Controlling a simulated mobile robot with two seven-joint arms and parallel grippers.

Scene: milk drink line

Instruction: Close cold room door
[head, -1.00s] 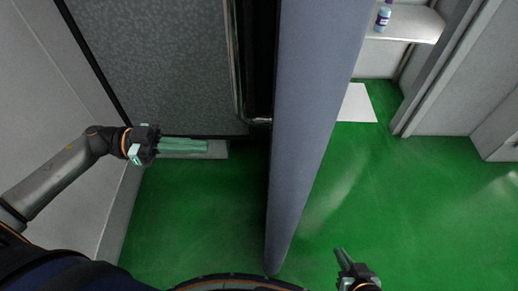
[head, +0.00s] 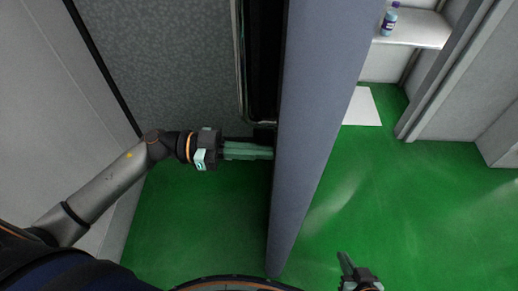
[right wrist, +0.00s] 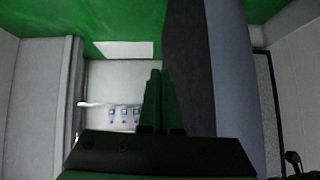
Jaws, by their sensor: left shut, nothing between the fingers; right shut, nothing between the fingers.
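The cold room door (head: 318,130) is a tall blue-grey panel seen nearly edge-on in the middle of the head view, standing open. It also shows in the right wrist view (right wrist: 234,80), to the right of the fingers. My left gripper (head: 268,152) is shut and empty, on the left side of the door, with its fingertips at or very near the door's face; I cannot tell if they touch. My right gripper (head: 343,258) is shut and empty, low on the right side of the door. Its closed fingers show in the right wrist view (right wrist: 154,85).
A grey speckled wall panel (head: 180,70) with a metal-edged dark frame stands at the left. Beyond the door, a shelf (head: 420,30) holds a bottle (head: 390,20) with a purple label. A white mat (head: 361,107) lies on the green floor (head: 400,200), which is clear at the right.

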